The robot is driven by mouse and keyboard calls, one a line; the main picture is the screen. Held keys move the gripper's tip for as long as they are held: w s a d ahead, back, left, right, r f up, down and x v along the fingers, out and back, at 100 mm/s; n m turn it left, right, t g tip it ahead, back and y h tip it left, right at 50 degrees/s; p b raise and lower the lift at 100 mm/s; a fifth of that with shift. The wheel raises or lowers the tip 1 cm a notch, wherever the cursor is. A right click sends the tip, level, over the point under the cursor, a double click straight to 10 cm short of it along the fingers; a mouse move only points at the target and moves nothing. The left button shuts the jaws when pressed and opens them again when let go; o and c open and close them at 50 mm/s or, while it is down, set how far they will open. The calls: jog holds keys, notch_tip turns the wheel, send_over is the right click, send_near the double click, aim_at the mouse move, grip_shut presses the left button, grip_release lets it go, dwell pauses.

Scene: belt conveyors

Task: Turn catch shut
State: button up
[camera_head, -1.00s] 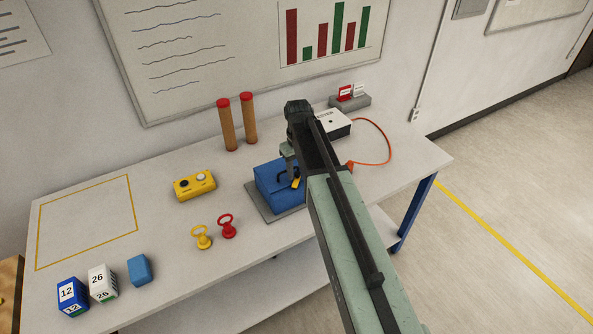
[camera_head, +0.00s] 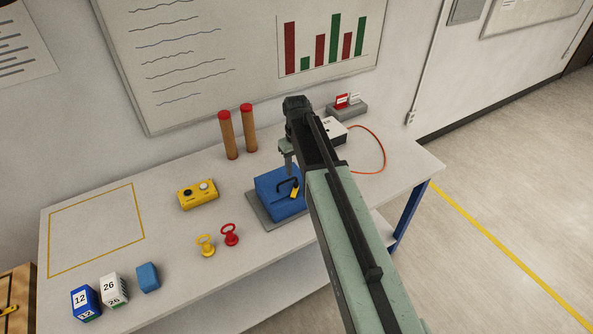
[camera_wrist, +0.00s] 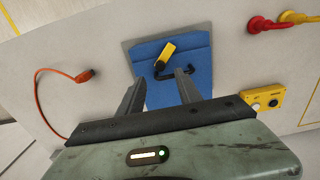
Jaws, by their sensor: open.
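A blue box (camera_head: 272,196) stands on a grey plate (camera_head: 258,213) on the table, and it also shows in the wrist view (camera_wrist: 188,52).
A white device (camera_head: 335,132) with an orange cable (camera_head: 383,150) stands behind my arm. A yellow button box (camera_head: 198,194), yellow (camera_head: 206,246) and red (camera_head: 230,235) ring-topped pieces and two red-topped cylinders (camera_head: 229,136) stand to the left. The outlined area (camera_head: 97,230) is empty.

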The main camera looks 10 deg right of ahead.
aim_at(296, 183)
notch_tip(296, 183, down, 8)
jog(key=b, duration=0.7)
jog(key=shift+b, duration=0.35)
jog(key=shift+r, duration=0.1)
grip_shut()
